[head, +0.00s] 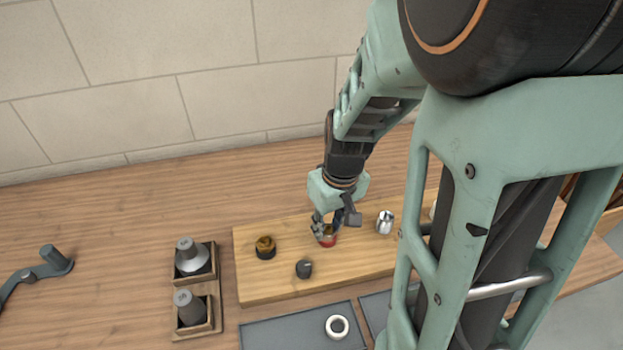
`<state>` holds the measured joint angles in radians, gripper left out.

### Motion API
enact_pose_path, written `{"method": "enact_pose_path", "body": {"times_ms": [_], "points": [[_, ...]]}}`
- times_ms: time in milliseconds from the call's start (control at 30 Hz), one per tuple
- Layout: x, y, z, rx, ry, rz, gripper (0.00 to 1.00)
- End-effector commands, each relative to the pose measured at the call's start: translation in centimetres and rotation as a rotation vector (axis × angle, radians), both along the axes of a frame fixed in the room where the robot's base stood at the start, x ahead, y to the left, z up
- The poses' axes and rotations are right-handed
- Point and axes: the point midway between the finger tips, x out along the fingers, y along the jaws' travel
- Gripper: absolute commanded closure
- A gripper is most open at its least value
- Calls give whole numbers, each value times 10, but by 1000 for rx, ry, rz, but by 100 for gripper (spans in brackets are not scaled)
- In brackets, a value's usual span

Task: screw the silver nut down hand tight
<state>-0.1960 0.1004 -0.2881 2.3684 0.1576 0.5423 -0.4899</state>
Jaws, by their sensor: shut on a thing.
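My gripper (335,226) points down over the middle of a wooden board (270,287). Its fingers are shut around a small piece at a red-ringed fitting (328,240). The piece looks like the silver nut, but the fingers mostly hide it, and I cannot tell how it sits on the fitting. A separate shiny silver cylinder (385,222) stands upright on the board, to the right of the gripper and apart from it.
A brass-topped black fitting (265,247) and a dark cap (304,269) stand on the board. Left are grey parts in a wooden holder (219,310) and a grey lever (38,270). A white ring (337,327) lies on a grey mat (270,335). My arm blocks the right side.

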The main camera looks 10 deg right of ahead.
Motion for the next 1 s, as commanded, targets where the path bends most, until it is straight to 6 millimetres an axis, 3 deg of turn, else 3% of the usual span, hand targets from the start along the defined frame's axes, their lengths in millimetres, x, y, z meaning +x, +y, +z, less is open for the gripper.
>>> {"method": "enact_pose_path", "body": {"times_ms": [1000], "points": [[-1, 0, -1, 0, 0, -240, 99]]}}
